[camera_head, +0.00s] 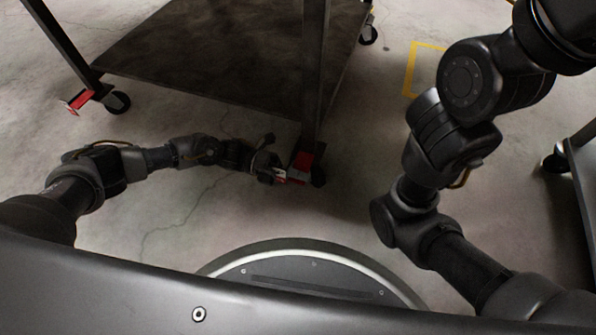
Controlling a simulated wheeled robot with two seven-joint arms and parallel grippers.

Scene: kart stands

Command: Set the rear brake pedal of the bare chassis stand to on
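A dark metal stand (215,62) with a low shelf and legs on casters fills the upper left. A red brake pedal (303,160) sits at the foot of its near right leg. Another red pedal (77,102) sits at its left leg by a caster. My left arm reaches in from the left, and its gripper (276,168) is close beside the near right pedal, low over the floor. The fingers are small and dark, so I cannot tell their opening or whether they touch the pedal. The pedal's tilt is unclear. My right gripper is out of view.
Another dark stand (582,160) with a caster is at the right edge. Yellow floor tape (411,70) lies behind my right arm. The concrete floor between the near right leg and my base is clear.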

